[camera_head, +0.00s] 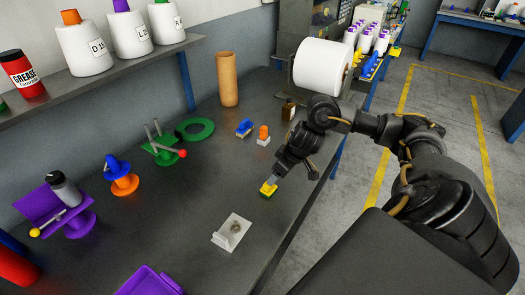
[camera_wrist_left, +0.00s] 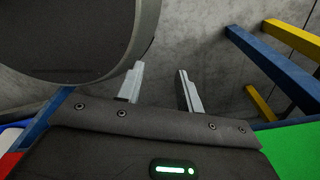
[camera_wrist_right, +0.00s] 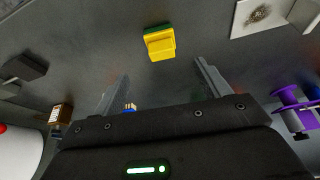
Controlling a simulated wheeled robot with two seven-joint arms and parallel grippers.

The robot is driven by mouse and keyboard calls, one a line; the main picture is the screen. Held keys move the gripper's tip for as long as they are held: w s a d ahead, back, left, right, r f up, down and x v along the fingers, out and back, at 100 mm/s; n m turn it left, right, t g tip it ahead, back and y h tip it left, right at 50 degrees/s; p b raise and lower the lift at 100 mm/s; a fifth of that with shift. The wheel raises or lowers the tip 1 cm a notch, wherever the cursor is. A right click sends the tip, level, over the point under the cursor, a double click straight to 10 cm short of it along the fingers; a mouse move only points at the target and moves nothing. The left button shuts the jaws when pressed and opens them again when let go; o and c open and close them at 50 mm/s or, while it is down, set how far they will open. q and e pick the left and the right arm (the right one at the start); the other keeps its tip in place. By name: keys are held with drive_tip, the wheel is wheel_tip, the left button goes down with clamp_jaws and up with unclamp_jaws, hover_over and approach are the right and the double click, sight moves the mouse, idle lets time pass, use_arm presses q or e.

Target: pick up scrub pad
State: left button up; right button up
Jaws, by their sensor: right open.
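The scrub pad (camera_head: 267,190), yellow with a green layer, lies on the dark table near its right edge in the head view. In the right wrist view the scrub pad (camera_wrist_right: 160,43) sits ahead of the fingertips, roughly centred between them. My right gripper (camera_head: 275,179) is open and empty, just above and beside the pad; its spread fingers (camera_wrist_right: 158,78) show in the right wrist view.
A white plate with a dark stain (camera_head: 232,232) lies on the table in front of the pad. A blue block (camera_head: 244,128) and an orange-topped block (camera_head: 263,135) stand behind it. The table left of the pad is clear.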

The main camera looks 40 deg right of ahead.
hover_over(272, 191)
wheel_tip(272, 191, down, 4)
drive_tip(key=shift+f, duration=0.5)
drive_tip(key=x, duration=0.5)
drive_tip(key=shift+d+f+b, duration=0.15)
drive_tip(key=shift+d+b, duration=0.1)
drive_tip(key=shift+b, duration=0.05)
use_arm(q)
drive_tip(key=shift+s+f, duration=0.3)
drive_tip(key=shift+s, duration=0.2)
drive_tip(key=shift+a, duration=0.1)
